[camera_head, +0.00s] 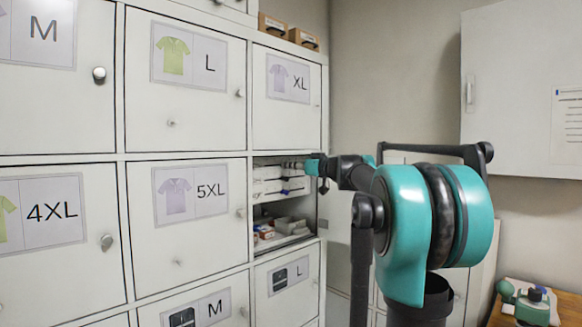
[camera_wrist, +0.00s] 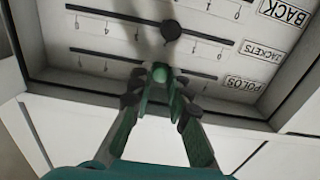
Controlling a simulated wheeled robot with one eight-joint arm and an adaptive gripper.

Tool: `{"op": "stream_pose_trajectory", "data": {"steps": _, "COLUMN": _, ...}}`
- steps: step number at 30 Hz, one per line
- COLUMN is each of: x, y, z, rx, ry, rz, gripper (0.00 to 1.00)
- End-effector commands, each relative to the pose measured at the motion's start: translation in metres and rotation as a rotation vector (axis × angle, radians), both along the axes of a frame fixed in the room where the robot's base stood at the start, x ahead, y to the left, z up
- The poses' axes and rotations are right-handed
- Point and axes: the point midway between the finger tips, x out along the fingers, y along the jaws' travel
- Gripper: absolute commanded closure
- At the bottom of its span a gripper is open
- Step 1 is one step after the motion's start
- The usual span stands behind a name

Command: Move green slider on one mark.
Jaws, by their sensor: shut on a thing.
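The green slider (camera_wrist: 160,72) is a small round knob on the lowest track in the wrist view, beside the POLOS label (camera_wrist: 245,85). My gripper (camera_wrist: 158,84) is shut on it, with a dark fingertip on each side. The fingers hide part of the track and some of its marks, so the exact mark under the knob cannot be told. In the head view my gripper (camera_head: 313,166) reaches to the open locker compartment (camera_head: 283,208); the green slider cannot be made out there.
A black knob (camera_wrist: 171,31) sits on the neighbouring track, beside the JACKETS label (camera_wrist: 262,53). A further track has the BACK label (camera_wrist: 284,12). White lockers with size signs fill the left of the head view. A wall cabinet (camera_head: 520,85) hangs at right.

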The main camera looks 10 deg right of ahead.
Motion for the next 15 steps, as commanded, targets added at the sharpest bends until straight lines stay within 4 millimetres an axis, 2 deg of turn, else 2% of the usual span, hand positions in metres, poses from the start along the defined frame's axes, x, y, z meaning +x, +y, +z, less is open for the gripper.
{"op": "stream_pose_trajectory", "data": {"steps": 5, "x": 0.002, "y": -0.003, "z": 0.0, "rx": 0.0, "ry": 0.0, "rz": -0.001, "gripper": 1.0}}
{"op": "stream_pose_trajectory", "data": {"steps": 12, "x": 0.019, "y": -0.027, "z": 0.0, "rx": 0.0, "ry": 0.0, "rz": -0.003, "gripper": 1.0}}
{"op": "stream_pose_trajectory", "data": {"steps": 15, "x": 0.021, "y": -0.03, "z": 0.0, "rx": 0.0, "ry": 0.0, "rz": -0.001, "gripper": 1.0}}
